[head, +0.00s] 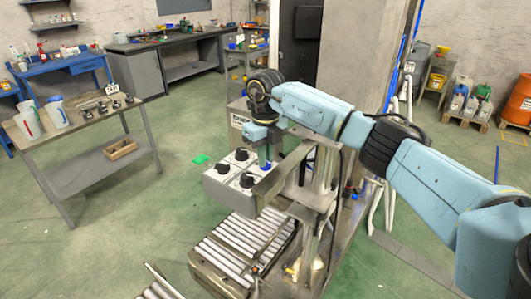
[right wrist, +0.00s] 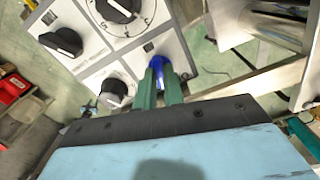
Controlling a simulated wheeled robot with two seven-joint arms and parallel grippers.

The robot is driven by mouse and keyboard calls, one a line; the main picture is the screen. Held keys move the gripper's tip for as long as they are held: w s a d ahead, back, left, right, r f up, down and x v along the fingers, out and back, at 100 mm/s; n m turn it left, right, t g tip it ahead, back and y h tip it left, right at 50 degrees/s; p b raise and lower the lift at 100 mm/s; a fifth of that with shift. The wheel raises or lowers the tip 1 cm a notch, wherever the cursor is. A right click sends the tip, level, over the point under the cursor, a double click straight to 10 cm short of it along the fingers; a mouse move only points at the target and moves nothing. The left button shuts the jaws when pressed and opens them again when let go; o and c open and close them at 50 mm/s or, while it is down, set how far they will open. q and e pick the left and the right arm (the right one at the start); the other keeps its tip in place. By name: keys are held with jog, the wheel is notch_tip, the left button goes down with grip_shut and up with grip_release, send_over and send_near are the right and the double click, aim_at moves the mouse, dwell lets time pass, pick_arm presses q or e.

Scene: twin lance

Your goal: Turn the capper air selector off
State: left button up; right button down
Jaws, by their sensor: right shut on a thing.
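A grey selector box (head: 216,188) with several black knobs stands at the end of the roller conveyor frame. In the right wrist view, its light panel (right wrist: 93,52) carries black knobs (right wrist: 118,8) and a blue selector (right wrist: 162,62) at the panel's edge. My right gripper (head: 263,157) reaches down to that corner of the box. In the right wrist view, its green fingers (right wrist: 159,72) are shut around the blue selector and hide part of it. The labels are too small to read, so I cannot tell the selector's setting. My left gripper is not in view.
A roller conveyor (head: 240,247) lies below the box, with metal frame rails (head: 285,175) close to my right gripper. A table (head: 65,128) with jugs stands at the left. Green floor between them is open.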

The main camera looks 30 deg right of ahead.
jog(key=shift+r+m+p, duration=0.1)
jog(key=shift+m+p, duration=0.2)
jog(key=shift+m, duration=1.3)
jog(key=c, duration=1.5)
grip_release()
notch_tip(320, 180, up, 13)
jog(key=b, duration=0.1)
jog(key=shift+r+b, duration=0.15)
jog(key=shift+b, duration=0.25)
